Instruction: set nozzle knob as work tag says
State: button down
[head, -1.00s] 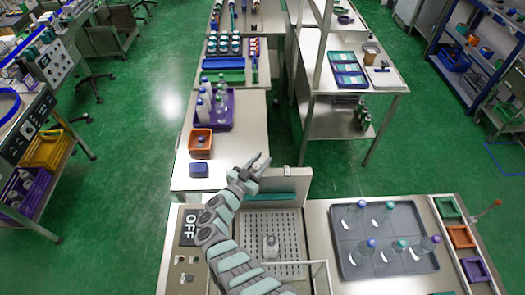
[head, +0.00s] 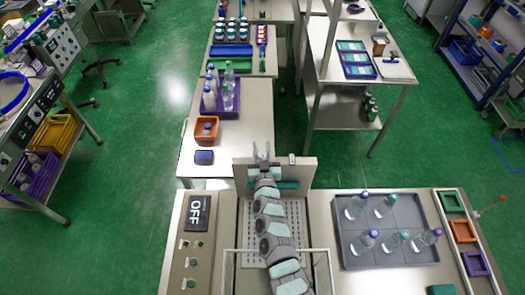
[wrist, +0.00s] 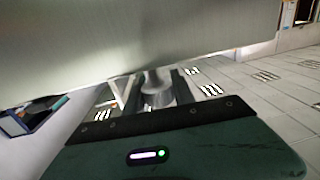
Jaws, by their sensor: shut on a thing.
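My gripper (head: 262,153) is at the upper edge of the pale upright panel (head: 309,172) behind the perforated bed. In the wrist view, a short grey metallic cylinder (wrist: 157,91), which looks like the nozzle knob, sits between the dark fingers. My gripper is shut on it. The cylinder's setting marks cannot be read, and my arm covers the middle of the bed (head: 297,222) in the head view. I cannot make out the work tag in either view.
A black display (head: 197,213) reading OFF stands at the left above several small controls (head: 190,261). A grey tray (head: 409,214) with several capped bottles is at the right. An orange bin (head: 206,129) and a blue box (head: 204,157) stand on the bench beyond.

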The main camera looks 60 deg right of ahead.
jog(key=shift+a+f+t, duration=0.1)
jog(key=shift+f+t, duration=0.05)
jog(key=shift+t, duration=0.15)
jog(key=c, duration=1.1)
grip_release()
jog(key=shift+o, duration=0.2)
jog(key=shift+s+a+r+p, duration=0.25)
jog(key=shift+a+p, duration=0.1)
jog(key=shift+a, duration=0.05)
jog(key=p+v, duration=0.3)
jog(key=v, duration=0.6)
jog(key=shift+s+a+p, duration=0.25)
jog(key=shift+a+p, duration=0.05)
